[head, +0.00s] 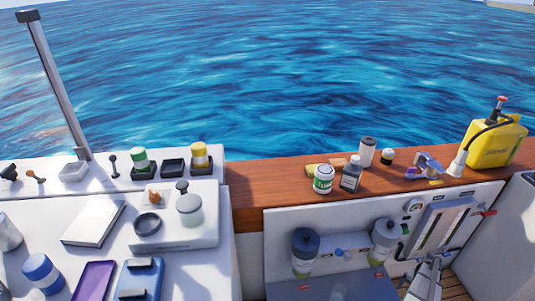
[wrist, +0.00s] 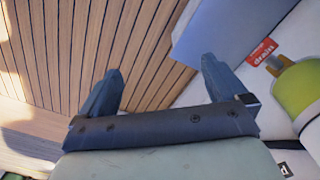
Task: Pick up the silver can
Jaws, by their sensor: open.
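A pale silver-grey can (head: 367,151) with a dark top stands upright at the back of the wooden ledge, behind a dark grey bottle (head: 351,175). It looks like the silver can, but its label is too small to read. Another pale grey cylinder (head: 9,232) is cut by the left edge of the head view. My gripper (wrist: 160,68) is open and empty in the wrist view, its two fingers apart over slatted wooden flooring. No can shows in the wrist view.
On the wooden ledge (head: 260,205) are a white-green jar (head: 323,179), a small black-topped jar (head: 387,157) and a yellow jug (head: 495,142). Filters (head: 304,252) hang below.

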